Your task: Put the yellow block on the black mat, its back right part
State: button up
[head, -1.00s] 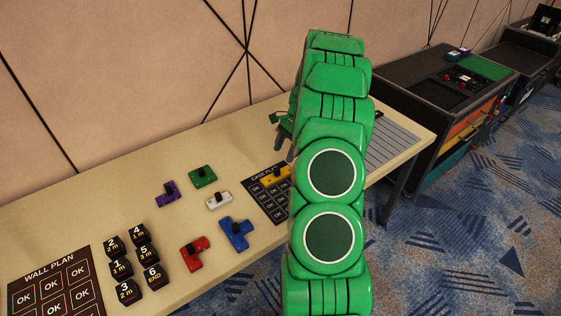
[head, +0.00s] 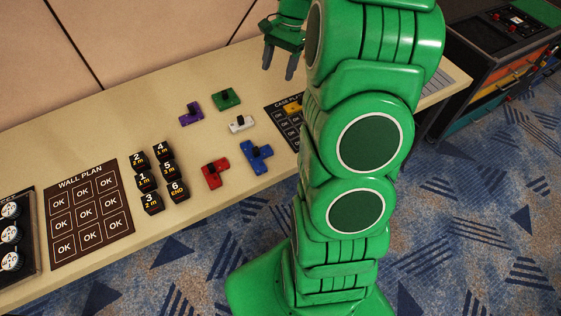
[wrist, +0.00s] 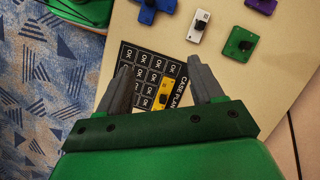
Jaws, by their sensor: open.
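The yellow block (head: 292,108) lies on the black case plan mat (head: 284,122), beside the title strip along its back edge. My arm hides the mat's right side in the head view. In the wrist view, the yellow block (wrist: 163,96) shows on the mat (wrist: 143,57) between my fingers in the picture. My gripper (head: 279,68) is open and empty, above the back of the table. It also shows at the bottom of the wrist view (wrist: 159,64), where it covers part of the mat. The fingers look apart from the block.
Purple (head: 191,112), green (head: 226,99), white (head: 241,124), red (head: 214,173) and blue (head: 256,157) blocks lie left of the mat. Several black numbered pieces (head: 158,175) and a wall plan mat (head: 90,213) are farther left. A panelled wall (head: 120,50) stands behind the table.

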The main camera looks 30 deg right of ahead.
jog(key=s+a+r+n+h, duration=0.1)
jog(key=s+a+r+n, duration=0.25)
jog(key=s+a, duration=0.35)
jog(key=s+a+r+n+h, duration=0.1)
jog(key=s+a+r+n, duration=0.25)
jog(key=s+a, duration=0.3)
jog(key=s+a+n, duration=0.2)
jog(key=s, duration=0.7)
jog(key=s+a+r+n+h, duration=0.1)
jog(key=s+n, duration=0.2)
jog(key=s, duration=0.6)
jog(key=shift+s+a+g+h, duration=0.3)
jog(key=shift+s+a, duration=0.05)
jog(key=shift+a, duration=0.05)
